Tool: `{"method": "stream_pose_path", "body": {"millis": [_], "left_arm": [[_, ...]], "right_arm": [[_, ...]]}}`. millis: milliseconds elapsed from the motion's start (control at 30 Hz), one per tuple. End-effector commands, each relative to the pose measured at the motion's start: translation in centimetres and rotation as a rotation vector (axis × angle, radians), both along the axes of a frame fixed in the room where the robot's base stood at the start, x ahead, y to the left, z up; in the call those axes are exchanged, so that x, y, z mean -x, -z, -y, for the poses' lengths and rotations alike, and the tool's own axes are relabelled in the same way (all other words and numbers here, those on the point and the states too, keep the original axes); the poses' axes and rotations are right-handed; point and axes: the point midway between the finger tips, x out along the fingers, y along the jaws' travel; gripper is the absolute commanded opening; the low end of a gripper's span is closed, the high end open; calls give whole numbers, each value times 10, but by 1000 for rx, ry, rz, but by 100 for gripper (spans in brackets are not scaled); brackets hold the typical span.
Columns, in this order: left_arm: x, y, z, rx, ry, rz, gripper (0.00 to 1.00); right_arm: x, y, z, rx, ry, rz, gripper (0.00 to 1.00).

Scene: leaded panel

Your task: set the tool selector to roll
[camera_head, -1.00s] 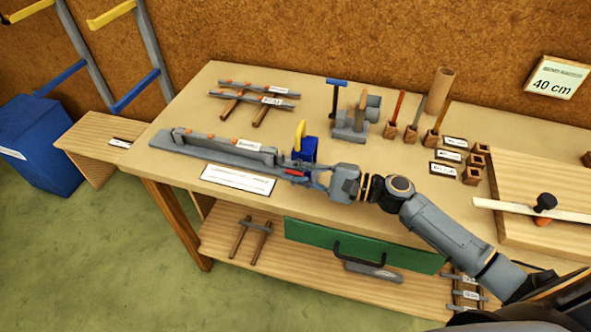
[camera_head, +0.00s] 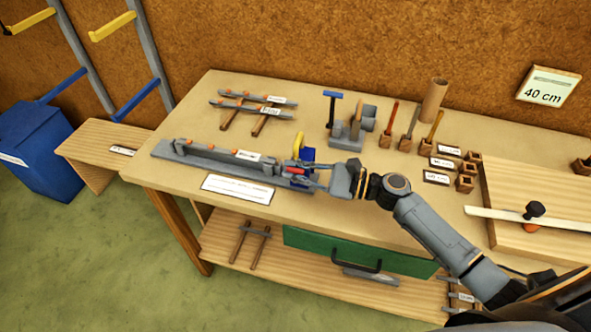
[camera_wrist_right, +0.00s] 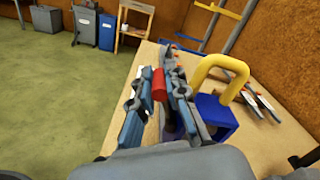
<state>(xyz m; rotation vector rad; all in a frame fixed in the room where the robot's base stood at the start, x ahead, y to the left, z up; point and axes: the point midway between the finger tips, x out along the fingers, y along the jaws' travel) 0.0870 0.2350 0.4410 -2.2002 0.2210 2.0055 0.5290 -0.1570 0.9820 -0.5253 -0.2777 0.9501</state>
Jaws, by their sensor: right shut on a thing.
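A long grey tool rail (camera_head: 218,166) with orange marks lies along the left front of the bench. A blue block with a yellow handle (camera_head: 298,146) stands at its right end. My right gripper (camera_head: 303,173) reaches in from the right beside this block. It is shut on a small red piece, which shows between the fingers in the right wrist view (camera_wrist_right: 158,85). I take the red piece to be the selector's grip, but the fingers hide its lower part. I cannot read any selector marking. My left gripper is in neither view.
A white card (camera_head: 238,189) lies in front of the rail. Two grey bars (camera_head: 252,104) lie behind it. A blue-topped tool (camera_head: 333,95) and wooden holders (camera_head: 408,143) stand farther right. A green drawer (camera_head: 340,252) is below the bench edge.

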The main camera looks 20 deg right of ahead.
Motion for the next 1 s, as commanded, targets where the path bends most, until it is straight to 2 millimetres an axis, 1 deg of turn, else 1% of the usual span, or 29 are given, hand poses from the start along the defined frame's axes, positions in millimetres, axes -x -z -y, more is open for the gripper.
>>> {"method": "stream_pose_path", "body": {"millis": [67,100,167,200,233,500,633,767,1000], "left_arm": [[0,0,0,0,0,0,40],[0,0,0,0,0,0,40],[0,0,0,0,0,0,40],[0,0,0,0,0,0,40],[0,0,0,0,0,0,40],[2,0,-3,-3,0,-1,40],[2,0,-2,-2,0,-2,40],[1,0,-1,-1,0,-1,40],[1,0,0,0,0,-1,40]], "right_arm": [[-1,-1,1,-1,3,3,0],[-1,-1,1,-1,3,3,16],[-1,-1,1,0,3,4,28],[-1,-1,1,0,3,4,36],[-1,-1,1,0,3,3,37],[0,-1,1,1,2,3,37],[5,0,8,1,1,1,37],[17,1,26,2,4,0,37],[46,1,70,1,4,0,37]]}}
